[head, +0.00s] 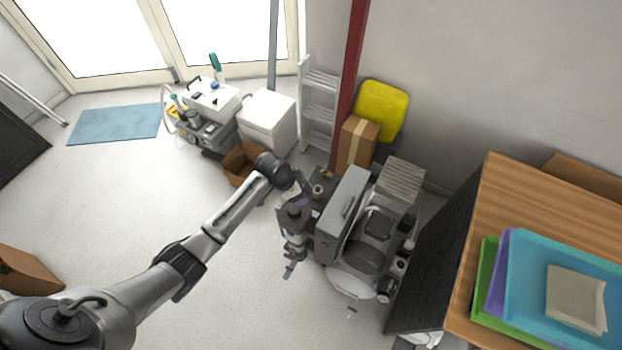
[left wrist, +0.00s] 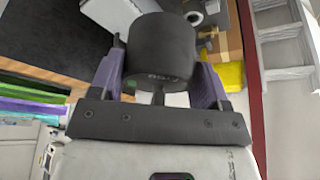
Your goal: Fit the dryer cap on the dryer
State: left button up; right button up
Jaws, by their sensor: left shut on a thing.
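The dryer cap (left wrist: 160,48), a dark grey cylinder, sits between the purple fingers of my left gripper (left wrist: 157,85) in the left wrist view. The gripper is shut on it. In the head view, my left gripper (head: 301,199) is small and partly hidden at the end of my arm, at the left side of the grey compressor unit (head: 345,210). An upright part with a dark top (head: 293,238) stands there and may be the dryer; I cannot tell for sure, nor whether the cap touches it. My right gripper is in neither view.
A wooden table (head: 505,210) with coloured folders stands at right. Behind the compressor are a cardboard box (head: 355,145), a yellow container (head: 382,108), a red post (head: 352,80) and a ladder (head: 319,105). Another machine (head: 208,105) stands by the window. The floor at left is mostly clear.

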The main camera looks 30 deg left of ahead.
pick_arm(q)
jog(key=shift+s+a+f+m+g+h, duration=0.1)
jog(key=shift+a+f+m+g+h, duration=0.25)
jog(key=shift+f+m, duration=0.55)
jog(key=shift+s+a+f+m+g+h, duration=0.15)
jog(key=shift+a+f+m+g, duration=0.25)
jog(key=shift+m, duration=0.85)
jog(key=shift+s+a+f+m+g+h, duration=0.1)
jog(key=shift+a+f+m+g+h, duration=0.15)
jog(key=shift+a+f+m, duration=0.6)
jog(key=shift+m, duration=0.3)
jog(key=f+b, duration=0.5)
jog(key=shift+d+f, duration=0.1)
jog(key=shift+d, duration=0.15)
jog(key=shift+a+p, duration=0.1)
jog(key=shift+p, duration=0.2)
jog(key=shift+f, duration=0.25)
